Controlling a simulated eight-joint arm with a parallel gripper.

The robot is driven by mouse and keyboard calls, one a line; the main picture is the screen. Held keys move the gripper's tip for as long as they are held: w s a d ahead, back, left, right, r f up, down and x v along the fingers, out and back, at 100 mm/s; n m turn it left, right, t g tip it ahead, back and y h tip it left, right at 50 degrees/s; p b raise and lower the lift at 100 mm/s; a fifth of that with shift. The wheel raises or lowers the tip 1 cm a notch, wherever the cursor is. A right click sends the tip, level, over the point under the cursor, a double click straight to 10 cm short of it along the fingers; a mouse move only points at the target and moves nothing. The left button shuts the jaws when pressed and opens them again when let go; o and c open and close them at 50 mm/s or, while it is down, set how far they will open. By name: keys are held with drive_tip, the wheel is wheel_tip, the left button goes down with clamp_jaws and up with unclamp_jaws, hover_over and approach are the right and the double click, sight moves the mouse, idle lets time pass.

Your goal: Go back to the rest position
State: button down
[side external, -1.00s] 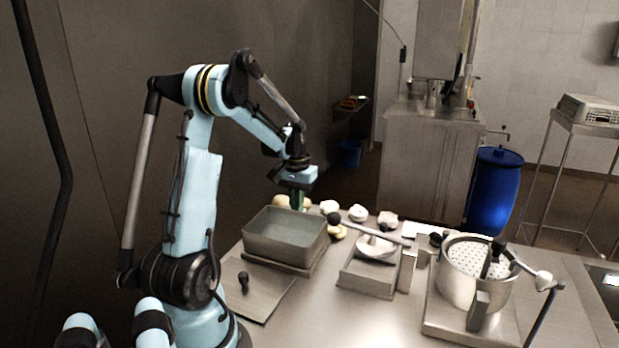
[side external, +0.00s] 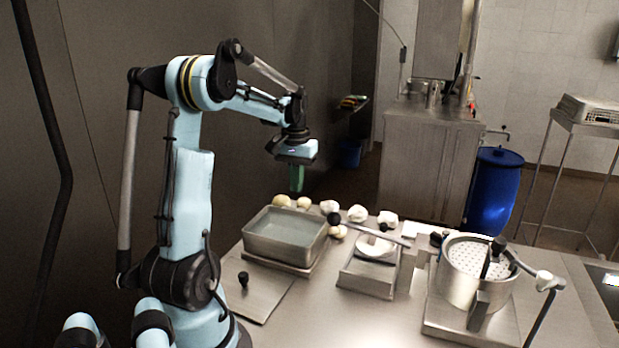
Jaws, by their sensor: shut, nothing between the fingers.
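My gripper (side external: 296,180) hangs from my light-blue arm, with green fingers pointing down. It is shut and empty. It is in the air above the back edge of the rectangular metal pan (side external: 262,250), clear of the pan and of the pale round lumps behind it. The gap between the fingers is too small to make out in this view.
Several pale lumps (side external: 358,213) lie along the table's back edge. A metal stand with a white bowl (side external: 374,246) is at the middle. A pot with a perforated basket (side external: 447,275) stands at the right. A flat plate with a black knob (side external: 243,279) lies at front left.

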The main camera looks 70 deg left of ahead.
drive_tip(key=shift+r, duration=0.15)
drive_tip(key=w+d+r+m+t+y, duration=0.1)
drive_tip(key=w+d+r+m+t, duration=0.1)
drive_tip(key=d, duration=0.7)
drive_tip(key=w+d+r+m+t, duration=0.1)
drive_tip(key=w+d+m, duration=0.1)
drive_tip(key=d, duration=0.6)
drive_tip(key=s+d+m+t, duration=0.1)
drive_tip(key=d+m+t, duration=0.1)
drive_tip(key=d, duration=0.5)
drive_tip(key=s+d+f+m+t+h, duration=0.1)
drive_tip(key=s+d+m+t, duration=0.1)
drive_tip(key=d, duration=0.6)
drive_tip(key=shift+s+f+m, duration=0.15)
drive_tip(key=shift+f+m, duration=0.15)
drive_tip(key=shift+m, duration=0.2)
